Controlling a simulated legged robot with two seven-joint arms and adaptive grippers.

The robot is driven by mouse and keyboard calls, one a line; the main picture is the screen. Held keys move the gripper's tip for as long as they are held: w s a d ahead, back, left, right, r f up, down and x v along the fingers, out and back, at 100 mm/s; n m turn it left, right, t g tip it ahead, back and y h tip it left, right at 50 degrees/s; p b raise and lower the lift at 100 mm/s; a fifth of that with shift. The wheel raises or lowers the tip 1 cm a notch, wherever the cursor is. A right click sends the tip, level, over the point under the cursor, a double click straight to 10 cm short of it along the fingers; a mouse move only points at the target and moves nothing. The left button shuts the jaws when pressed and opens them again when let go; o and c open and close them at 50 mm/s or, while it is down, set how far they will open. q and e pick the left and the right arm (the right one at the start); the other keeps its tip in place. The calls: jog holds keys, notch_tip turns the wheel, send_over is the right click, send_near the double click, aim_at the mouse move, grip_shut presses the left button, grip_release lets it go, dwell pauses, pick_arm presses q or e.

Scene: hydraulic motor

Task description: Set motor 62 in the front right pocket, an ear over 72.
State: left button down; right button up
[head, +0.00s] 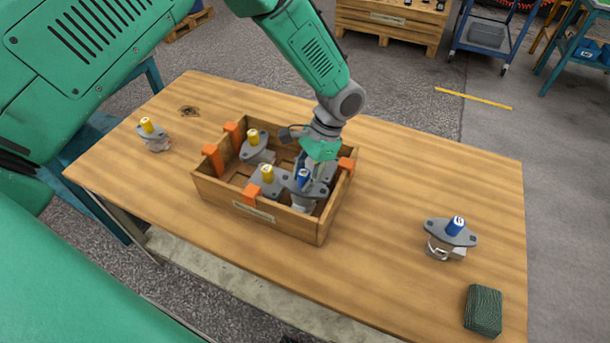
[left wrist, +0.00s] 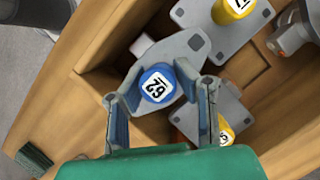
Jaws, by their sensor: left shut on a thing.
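Motor 62, with a blue cap (head: 303,178), is in the front right part of the wooden crate (head: 222,198). In the left wrist view, its blue cap (left wrist: 157,86) reads 62. My left gripper (left wrist: 160,100) is shut on it, one finger on each side. Its grey ear points towards a yellow-capped motor (left wrist: 232,10) and appears to overlap that motor's flange; I cannot tell whether they touch. That motor also shows at front left in the head view (head: 267,174). Another yellow-capped motor (left wrist: 226,131) is partly hidden by a finger, its number unreadable.
A yellow-capped motor (head: 253,138) stands in the crate's back left. Orange clips (head: 213,158) sit on the crate rim. Outside stand a yellow-capped motor (head: 152,133) at left, a blue-capped motor (head: 450,238) and a green block (head: 483,310) at right. The table between is clear.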

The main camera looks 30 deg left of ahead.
pick_arm(q)
jog(key=shift+f, duration=0.2)
jog(key=c, duration=1.2)
grip_release()
jog(key=shift+o, duration=0.2)
